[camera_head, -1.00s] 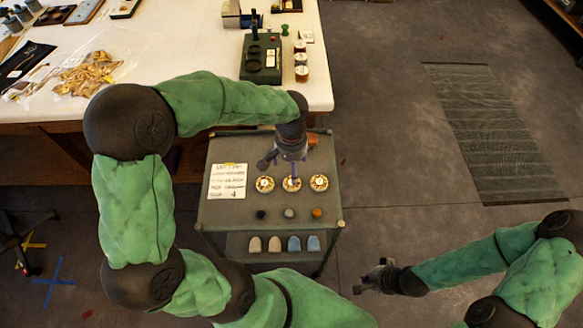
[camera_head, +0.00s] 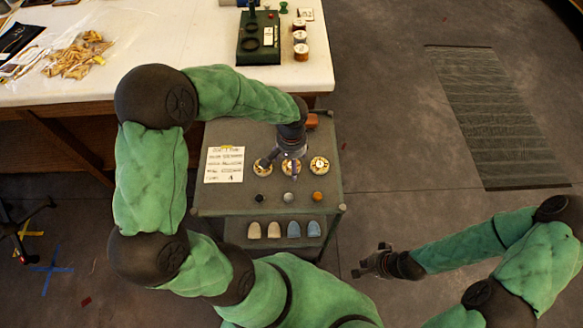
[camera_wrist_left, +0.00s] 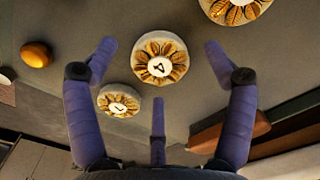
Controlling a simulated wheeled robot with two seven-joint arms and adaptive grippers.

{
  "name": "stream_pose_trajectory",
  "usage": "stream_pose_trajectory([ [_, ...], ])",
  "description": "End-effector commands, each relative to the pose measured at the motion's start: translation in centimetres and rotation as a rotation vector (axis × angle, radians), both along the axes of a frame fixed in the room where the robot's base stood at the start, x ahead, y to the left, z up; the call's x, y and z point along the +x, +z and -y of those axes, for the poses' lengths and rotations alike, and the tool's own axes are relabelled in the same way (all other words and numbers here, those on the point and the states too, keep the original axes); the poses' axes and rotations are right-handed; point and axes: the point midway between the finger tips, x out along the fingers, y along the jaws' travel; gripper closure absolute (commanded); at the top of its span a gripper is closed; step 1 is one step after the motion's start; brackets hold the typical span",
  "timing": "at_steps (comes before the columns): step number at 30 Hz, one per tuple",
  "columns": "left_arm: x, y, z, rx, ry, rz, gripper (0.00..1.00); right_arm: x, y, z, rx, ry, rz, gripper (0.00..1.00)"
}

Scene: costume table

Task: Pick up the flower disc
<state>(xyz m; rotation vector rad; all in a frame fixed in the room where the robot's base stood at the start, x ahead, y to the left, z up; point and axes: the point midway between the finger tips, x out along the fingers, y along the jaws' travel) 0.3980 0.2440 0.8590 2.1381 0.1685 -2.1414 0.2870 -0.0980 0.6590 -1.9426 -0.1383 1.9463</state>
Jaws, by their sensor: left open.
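Several white-and-gold flower discs lie on a small grey cart (camera_head: 215,195): a left one (camera_head: 263,167), a middle one partly covered by my fingers, and a right one (camera_head: 319,165). My left gripper (camera_head: 280,160) reaches down over the left and middle discs, fingers spread and empty. In the left wrist view one flower disc (camera_wrist_left: 160,62) lies below and between the spread fingers. A second disc (camera_wrist_left: 118,101) is lower left, and a third (camera_wrist_left: 236,8) is cut by the top edge. My right gripper (camera_head: 368,262) is away from the cart over the floor; its finger opening is unclear.
In front of the discs are a black, a grey and an orange knob (camera_head: 318,196). A label sheet (camera_head: 224,164) lies left of them. Beige and blue rounded pieces sit on the lower shelf. A white table (camera_head: 180,45) stands behind. Open floor is at right.

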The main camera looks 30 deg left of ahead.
Motion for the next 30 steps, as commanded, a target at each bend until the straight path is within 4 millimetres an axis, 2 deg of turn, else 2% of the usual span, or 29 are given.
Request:
stream_pose_trajectory([
  [3, 0.0, -1.08, 0.0, -0.001, 0.0, 0.0, 0.17, 0.0, -0.45, 0.0, 0.0, 0.0, 0.0, 1.0],
  [9, 0.03, -0.97, -0.01, 0.0, 0.0, 0.001, 0.17, 0.01, -0.32, 0.0, 0.0, 0.0, 0.0, 1.0],
  [14, 0.03, -0.96, -0.01, -0.001, 0.0, 0.001, 0.62, 0.01, -0.32, 0.0, 0.0, 0.0, 0.0, 1.0],
  [15, 0.03, -0.96, -0.01, 0.0, 0.0, 0.001, 0.67, 0.02, -0.32, 0.01, 0.0, 0.0, 0.0, 1.0],
  [26, -0.01, -0.93, -0.01, 0.0, 0.0, 0.0, 0.68, 0.01, -0.3, 0.0, 0.0, 0.0, 0.0, 1.0],
  [30, 0.03, -0.31, 0.0, -0.001, 0.0, 0.001, 0.68, 0.01, 0.02, 0.0, 0.0, 0.0, 0.0, 1.0],
])
